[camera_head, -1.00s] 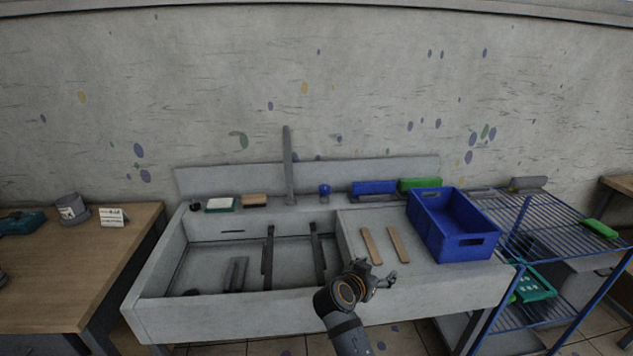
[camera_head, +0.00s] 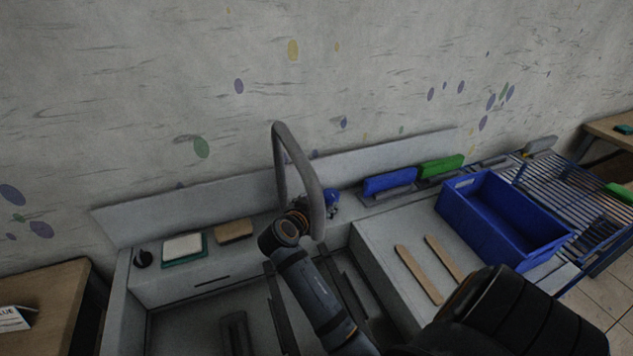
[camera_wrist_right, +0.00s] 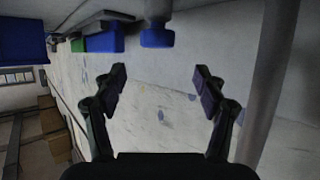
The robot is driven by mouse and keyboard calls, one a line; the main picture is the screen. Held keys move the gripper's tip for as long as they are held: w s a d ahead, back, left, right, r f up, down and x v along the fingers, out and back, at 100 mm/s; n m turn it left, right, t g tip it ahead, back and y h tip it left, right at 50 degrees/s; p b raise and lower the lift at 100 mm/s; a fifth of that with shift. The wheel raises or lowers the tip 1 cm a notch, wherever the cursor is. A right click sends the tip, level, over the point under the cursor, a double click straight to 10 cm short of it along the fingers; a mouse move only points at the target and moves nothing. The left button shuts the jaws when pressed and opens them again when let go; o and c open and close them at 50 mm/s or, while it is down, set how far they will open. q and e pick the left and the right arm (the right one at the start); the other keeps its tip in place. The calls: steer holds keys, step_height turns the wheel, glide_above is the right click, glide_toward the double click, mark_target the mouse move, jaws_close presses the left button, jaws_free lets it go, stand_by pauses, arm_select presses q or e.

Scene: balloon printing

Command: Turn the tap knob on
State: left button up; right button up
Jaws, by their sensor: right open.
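The tap knob (camera_head: 332,196) is small and blue, on the sink's back ledge just right of the grey tap spout (camera_head: 283,160). In the right wrist view the blue knob (camera_wrist_right: 157,36) shows at the top centre, beyond the open fingertips and not between them. My right gripper (camera_wrist_right: 160,84) is open and empty there, with the spout (camera_wrist_right: 272,85) running down to its right. In the head view the right wrist is close to the knob, and the spout partly hides the gripper. My left gripper is not in view.
Blue and green brushes (camera_head: 390,182) stand right of the knob. A blue crate (camera_head: 505,215) and two wooden strips (camera_head: 418,272) lie on the sink's right counter. A sponge (camera_head: 233,231) and a white-and-green block (camera_head: 184,248) sit on the left ledge. The sink basin lies below.

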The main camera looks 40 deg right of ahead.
mark_target(331, 193)
steer(key=b+x, duration=0.3)
steer(key=x, duration=0.6)
steer(key=shift+s+f, duration=0.1)
steer(key=shift+s, duration=0.05)
steer(key=shift+d, duration=0.35)
steer(key=shift+w+d, duration=0.2)
steer(key=shift+w, duration=0.05)
steer(key=shift+f, duration=0.1)
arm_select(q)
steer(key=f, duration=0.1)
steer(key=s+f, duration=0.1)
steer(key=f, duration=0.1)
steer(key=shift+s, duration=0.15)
arm_select(e)
steer(key=c, duration=1.2)
